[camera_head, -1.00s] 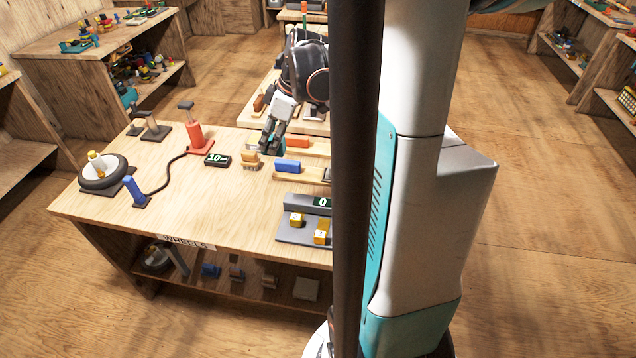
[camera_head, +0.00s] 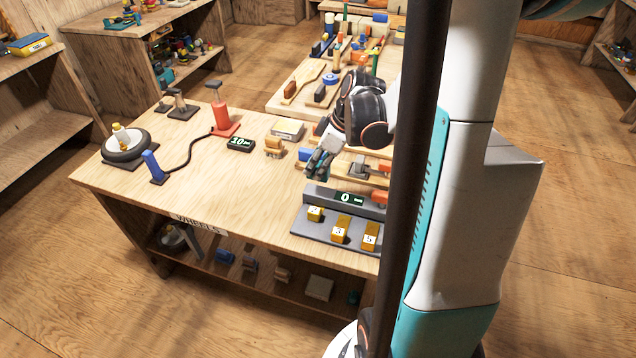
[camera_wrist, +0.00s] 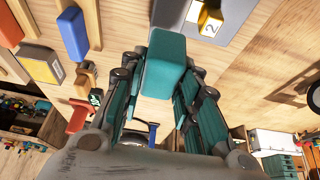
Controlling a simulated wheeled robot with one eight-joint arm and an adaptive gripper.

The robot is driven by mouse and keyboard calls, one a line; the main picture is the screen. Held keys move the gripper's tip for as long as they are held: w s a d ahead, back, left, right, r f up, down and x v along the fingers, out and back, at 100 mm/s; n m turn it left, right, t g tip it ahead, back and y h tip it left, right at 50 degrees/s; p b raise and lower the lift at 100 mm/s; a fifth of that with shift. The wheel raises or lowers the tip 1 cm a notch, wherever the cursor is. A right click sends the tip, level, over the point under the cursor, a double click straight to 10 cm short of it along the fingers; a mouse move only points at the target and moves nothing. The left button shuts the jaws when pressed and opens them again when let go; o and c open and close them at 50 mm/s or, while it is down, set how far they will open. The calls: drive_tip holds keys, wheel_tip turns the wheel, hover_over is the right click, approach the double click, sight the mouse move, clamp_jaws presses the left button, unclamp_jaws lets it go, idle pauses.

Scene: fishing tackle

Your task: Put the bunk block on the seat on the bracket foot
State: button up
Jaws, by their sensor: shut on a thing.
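My gripper (camera_wrist: 160,85) is shut on a teal block (camera_wrist: 164,66), which I take to be the bunk block. The block stands out past the fingertips in the wrist view. In the head view my gripper (camera_head: 318,164) hangs over the right part of the bench, between a blue block (camera_head: 305,154) and the grey scale; the held block is hard to make out there. A grey bracket-like piece (camera_head: 358,168) sits on a wooden board right of my gripper. I cannot tell whether it is the bracket foot, and no seat is clear.
The scale (camera_head: 350,199) reads 0, with numbered yellow cubes (camera_head: 340,234) in front. A pale box (camera_head: 288,128), a tan piece (camera_head: 273,147), a display (camera_head: 240,144), a red pump (camera_head: 221,115) and a wheel (camera_head: 125,147) stand left. The bench's front middle is clear.

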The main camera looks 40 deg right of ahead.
drive_tip(key=shift+f+b, duration=0.9)
drive_tip(key=shift+f, duration=1.65)
drive_tip(key=shift+f, duration=0.1)
drive_tip(key=o, duration=1.1)
drive_tip(key=p+v, duration=0.4)
drive_tip(key=v, duration=0.8)
drive_tip(key=shift+s, duration=0.1)
